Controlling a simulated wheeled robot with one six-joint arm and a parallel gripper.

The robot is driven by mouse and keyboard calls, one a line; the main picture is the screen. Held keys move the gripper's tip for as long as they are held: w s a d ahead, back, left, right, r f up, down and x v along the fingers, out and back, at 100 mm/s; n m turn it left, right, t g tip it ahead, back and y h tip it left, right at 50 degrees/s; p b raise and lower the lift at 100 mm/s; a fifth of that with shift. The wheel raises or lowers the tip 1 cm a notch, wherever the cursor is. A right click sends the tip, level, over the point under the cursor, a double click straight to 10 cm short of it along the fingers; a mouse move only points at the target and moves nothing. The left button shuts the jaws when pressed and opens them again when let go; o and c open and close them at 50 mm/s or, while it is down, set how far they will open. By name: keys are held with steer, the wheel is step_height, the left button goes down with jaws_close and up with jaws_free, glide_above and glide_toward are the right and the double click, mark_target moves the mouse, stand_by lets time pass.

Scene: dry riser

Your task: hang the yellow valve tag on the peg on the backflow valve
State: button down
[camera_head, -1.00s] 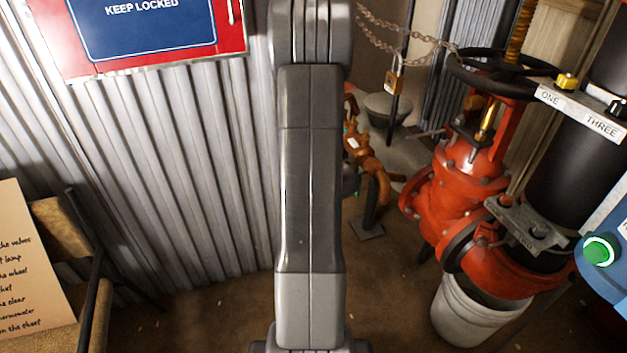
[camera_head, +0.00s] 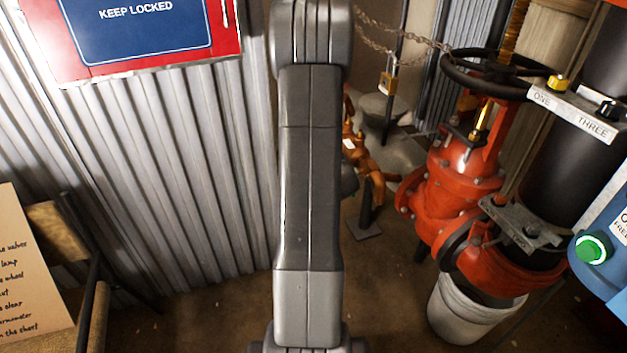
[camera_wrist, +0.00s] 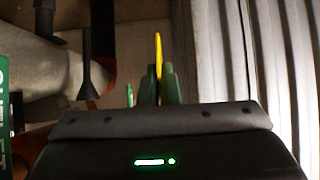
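In the wrist view, the yellow valve tag (camera_wrist: 158,52) stands nearly edge-on between the green fingers of my gripper (camera_wrist: 158,84). The fingers are closed on its lower part, and it sticks up beyond them. In the head view, my arm hides the gripper and the tag. An orange-brown pipe fitting (camera_head: 376,180), perhaps the backflow valve, shows just right of my arm and is partly covered by it. I cannot make out the peg in either view.
A large red valve (camera_head: 458,185) with a black handwheel (camera_head: 487,75) stands at the right, above a white bucket (camera_head: 468,312). A padlock (camera_head: 388,84) hangs on a chain. Corrugated metal (camera_head: 180,170) fills the left. A pale pipe (camera_wrist: 45,75) shows in the wrist view.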

steer(key=shift+w+d+f, duration=0.1)
steer(key=shift+w+d, duration=0.05)
steer(key=shift+d, duration=0.3)
stand_by(0.3)
steer(key=c, duration=1.6)
jaws_free()
steer(key=p+v, duration=0.4)
steer(key=v, duration=0.9)
steer(key=shift+s+r, duration=0.2)
steer(key=shift+s, duration=0.15)
steer(key=shift+w+f, duration=0.1)
